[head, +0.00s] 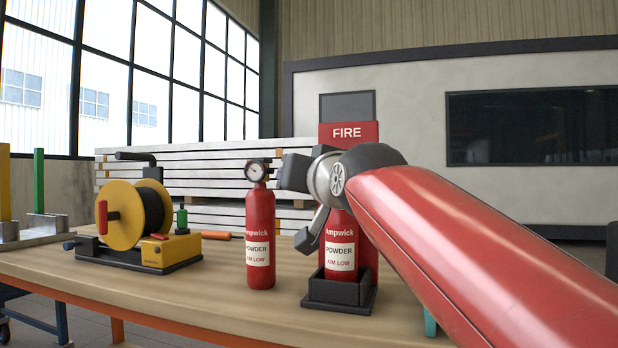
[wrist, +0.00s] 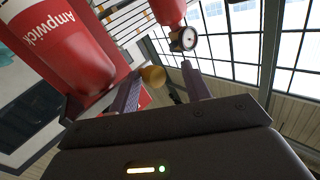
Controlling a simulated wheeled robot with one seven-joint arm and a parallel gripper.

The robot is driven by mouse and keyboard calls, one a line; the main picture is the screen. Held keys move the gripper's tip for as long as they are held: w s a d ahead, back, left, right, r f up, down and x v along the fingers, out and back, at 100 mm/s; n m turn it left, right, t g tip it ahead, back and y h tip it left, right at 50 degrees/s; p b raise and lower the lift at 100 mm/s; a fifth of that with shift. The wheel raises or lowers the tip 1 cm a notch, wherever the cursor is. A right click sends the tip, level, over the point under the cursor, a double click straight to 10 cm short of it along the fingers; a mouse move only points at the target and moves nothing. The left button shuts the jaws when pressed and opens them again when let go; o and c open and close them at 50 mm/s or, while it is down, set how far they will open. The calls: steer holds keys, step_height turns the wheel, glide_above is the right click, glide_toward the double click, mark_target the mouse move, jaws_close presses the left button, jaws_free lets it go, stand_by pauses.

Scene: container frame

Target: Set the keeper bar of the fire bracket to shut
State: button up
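The fire bracket (head: 338,298) stands on the workbench below a red FIRE sign (head: 347,133). It holds a red extinguisher (head: 341,245) upright; my arm hides its top. In the wrist view this extinguisher (wrist: 45,40) fills the left, tilted. My gripper (wrist: 161,76) is open, its two dark fingers well apart. A yellow-orange rounded piece (wrist: 152,76) shows between the fingers, closer to the left one; I cannot tell whether it touches or belongs to the keeper bar. The keeper bar itself is not clearly visible in the head view, where my wrist covers the bracket's upper part.
A second extinguisher (head: 260,235) with a gauge stands free, left of the bracket; its gauge (wrist: 185,39) also shows in the wrist view. A yellow hose reel (head: 125,215) and a small green bottle (head: 182,218) are farther left. The bench front (head: 200,302) is clear.

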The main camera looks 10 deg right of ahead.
steer(key=shift+o, duration=0.3)
steer(key=shift+w+a+r, duration=0.1)
steer(key=shift+w+a, duration=0.05)
steer(key=shift+w, duration=0.1)
steer(key=v, duration=0.8)
steer(key=shift+b, duration=0.3)
steer(key=shift+s, duration=0.15)
